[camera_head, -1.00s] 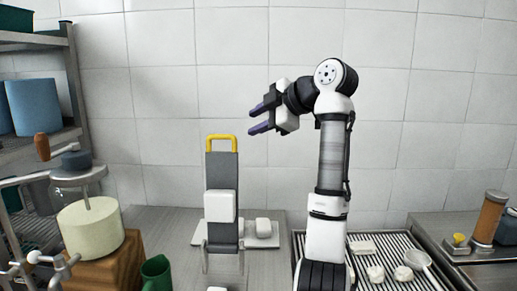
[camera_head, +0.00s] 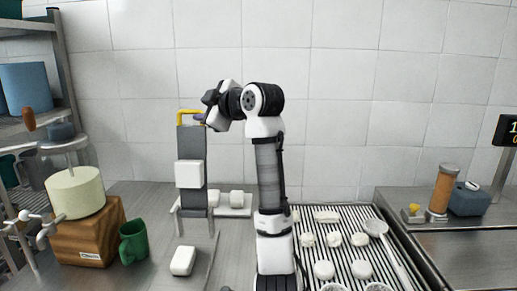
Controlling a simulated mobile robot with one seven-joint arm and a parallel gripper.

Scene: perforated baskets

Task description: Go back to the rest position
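My gripper (camera_head: 204,115) is at the end of my raised arm, just right of the yellow handle (camera_head: 188,112) on top of an upright grey board. It points away from the camera and to the left. A white block (camera_head: 189,174) sits on the front of the grey board (camera_head: 192,143).
A slatted rack (camera_head: 352,215) with several white pieces and a ladle (camera_head: 376,228) is right of my arm. A green mug (camera_head: 133,242) and a wooden block (camera_head: 85,245) stand left. A white piece (camera_head: 183,261) lies in front.

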